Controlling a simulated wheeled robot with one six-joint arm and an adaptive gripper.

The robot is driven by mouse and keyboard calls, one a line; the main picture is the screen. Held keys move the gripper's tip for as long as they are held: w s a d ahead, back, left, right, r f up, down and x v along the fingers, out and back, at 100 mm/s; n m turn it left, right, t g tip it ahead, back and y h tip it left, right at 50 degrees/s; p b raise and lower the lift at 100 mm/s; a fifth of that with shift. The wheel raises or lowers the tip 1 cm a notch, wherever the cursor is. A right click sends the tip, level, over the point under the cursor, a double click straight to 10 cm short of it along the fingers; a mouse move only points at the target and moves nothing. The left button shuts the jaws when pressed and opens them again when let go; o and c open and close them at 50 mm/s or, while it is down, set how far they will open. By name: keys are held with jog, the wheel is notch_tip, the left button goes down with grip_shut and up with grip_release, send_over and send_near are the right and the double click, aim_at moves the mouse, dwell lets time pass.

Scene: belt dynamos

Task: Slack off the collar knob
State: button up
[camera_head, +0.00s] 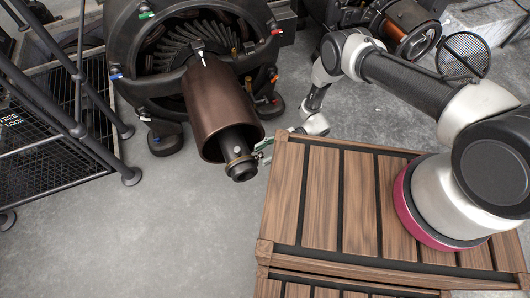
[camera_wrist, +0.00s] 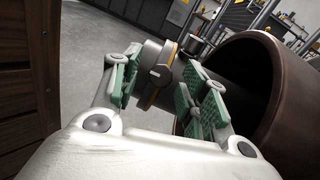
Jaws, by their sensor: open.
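The collar knob (camera_wrist: 158,72) shows in the wrist view as a grey round piece with a pale mark on its face. It sits on the collar, by a brass-coloured band (camera_wrist: 150,97). My gripper (camera_wrist: 162,88) is open, with one green-padded finger on each side of the knob. I cannot tell whether either pad touches it. In the head view my gripper (camera_head: 264,150) is beside the collar (camera_head: 237,163) at the shaft's end, on its right. The knob is too small to make out there.
A large brown drum (camera_head: 219,101) surrounds the shaft, in front of the dark dynamo (camera_head: 134,48). A slatted wooden crate (camera_head: 324,200) stands at right under my arm. A railing and mesh platform (camera_head: 52,145) are at left. The floor at lower left is clear.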

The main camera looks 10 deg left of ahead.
jog(key=v, duration=1.2)
jog(key=shift+f, duration=0.1)
